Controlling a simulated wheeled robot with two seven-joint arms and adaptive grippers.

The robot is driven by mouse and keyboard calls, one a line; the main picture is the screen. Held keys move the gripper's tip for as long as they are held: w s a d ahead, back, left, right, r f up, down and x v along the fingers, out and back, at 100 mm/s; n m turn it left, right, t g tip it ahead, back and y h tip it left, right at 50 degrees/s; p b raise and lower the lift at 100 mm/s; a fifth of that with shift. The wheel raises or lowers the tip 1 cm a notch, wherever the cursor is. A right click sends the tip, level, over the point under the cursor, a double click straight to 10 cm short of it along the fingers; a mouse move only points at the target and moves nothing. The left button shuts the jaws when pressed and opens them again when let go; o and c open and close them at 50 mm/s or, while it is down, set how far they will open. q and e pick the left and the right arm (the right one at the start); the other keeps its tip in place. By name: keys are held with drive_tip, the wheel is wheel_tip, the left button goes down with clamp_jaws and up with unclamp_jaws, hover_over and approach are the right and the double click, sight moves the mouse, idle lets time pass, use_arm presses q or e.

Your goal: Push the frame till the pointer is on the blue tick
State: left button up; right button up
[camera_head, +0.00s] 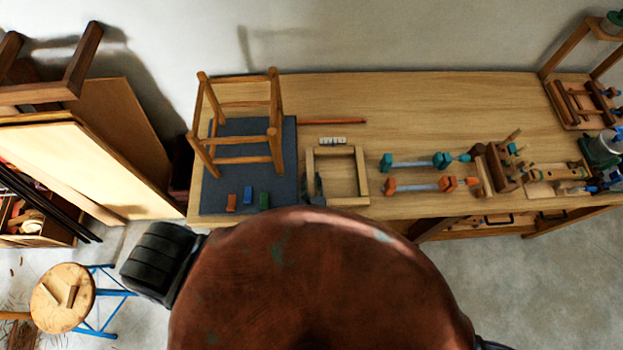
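A square wooden frame (362,173) lies flat on the bench near its front edge. A small pale strip with dark marks (332,141) lies just behind it. A stool-like wooden frame (275,118) with legs and rungs stands on a dark mat (225,176) to the left. A red, a blue (248,194) and a green block lie at the mat's front. I cannot make out a pointer or which mark is the blue tick. A small dark part, apparently my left gripper (316,192), shows at the square frame's left front corner; contact and opening are unclear. My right gripper is out of view.
A red pencil-like stick (334,121) lies behind the strip. Teal (418,161) and orange (422,185) bar clamps lie right of the square frame. Tools crowd the bench's right end. The back middle of the bench (430,105) is clear. A round stool (62,298) stands at lower left.

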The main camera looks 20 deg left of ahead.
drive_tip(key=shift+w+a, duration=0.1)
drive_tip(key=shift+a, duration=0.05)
use_arm(q)
drive_tip(key=shift+s, duration=0.15)
drive_tip(key=v, duration=1.1)
drive_tip(key=shift+s+d+r, duration=0.2)
drive_tip(key=shift+s, duration=0.05)
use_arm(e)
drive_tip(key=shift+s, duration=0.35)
